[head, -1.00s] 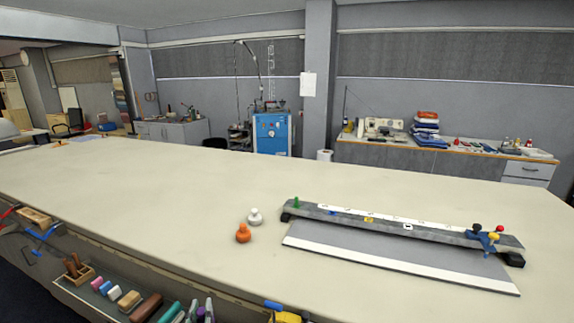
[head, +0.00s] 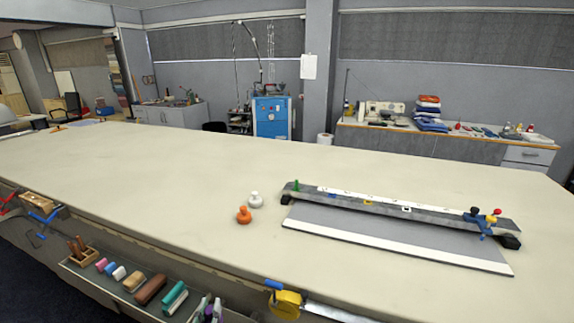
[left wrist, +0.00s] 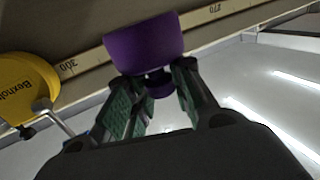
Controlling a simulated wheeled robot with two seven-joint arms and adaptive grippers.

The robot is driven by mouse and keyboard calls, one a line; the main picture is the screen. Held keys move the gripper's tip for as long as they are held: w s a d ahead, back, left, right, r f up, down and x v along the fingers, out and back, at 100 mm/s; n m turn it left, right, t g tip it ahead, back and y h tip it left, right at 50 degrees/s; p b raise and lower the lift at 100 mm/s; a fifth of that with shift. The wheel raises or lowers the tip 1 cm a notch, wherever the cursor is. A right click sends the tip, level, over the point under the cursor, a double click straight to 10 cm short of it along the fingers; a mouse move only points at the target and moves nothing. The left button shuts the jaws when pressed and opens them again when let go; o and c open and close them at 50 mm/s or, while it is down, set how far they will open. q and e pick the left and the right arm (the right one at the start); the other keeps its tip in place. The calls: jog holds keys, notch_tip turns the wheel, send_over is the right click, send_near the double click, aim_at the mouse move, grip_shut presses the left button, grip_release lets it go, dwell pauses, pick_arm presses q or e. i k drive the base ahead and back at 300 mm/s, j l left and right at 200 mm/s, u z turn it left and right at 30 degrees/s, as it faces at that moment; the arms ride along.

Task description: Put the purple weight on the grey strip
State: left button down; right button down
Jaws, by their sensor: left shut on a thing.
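The purple weight (left wrist: 143,42) shows in the left wrist view, its wide rounded body beyond the fingertips and its small knob between them. My left gripper (left wrist: 158,88) is shut on that knob. I cannot make out the purple weight or the left gripper clearly in the head view. The flat grey strip (head: 390,229) lies at the right of the table, with a white band along its front edge. A long grey bar (head: 350,203) with small coloured marks stands along its back edge. My right gripper is not in view.
An orange weight (head: 243,215) and a white weight (head: 256,200) stand left of the bar. A blue-and-red clamp (head: 481,224) sits at the bar's right end. A yellow tape measure (head: 285,303) is at the front edge. The left and middle of the table (head: 140,175) are clear.

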aim_at(307, 221)
jog(key=j+z, duration=0.4)
jog(key=k+j+z, duration=0.15)
jog(key=j+z, duration=0.25)
jog(key=k+j+z, duration=0.2)
jog(key=j+z, duration=0.2)
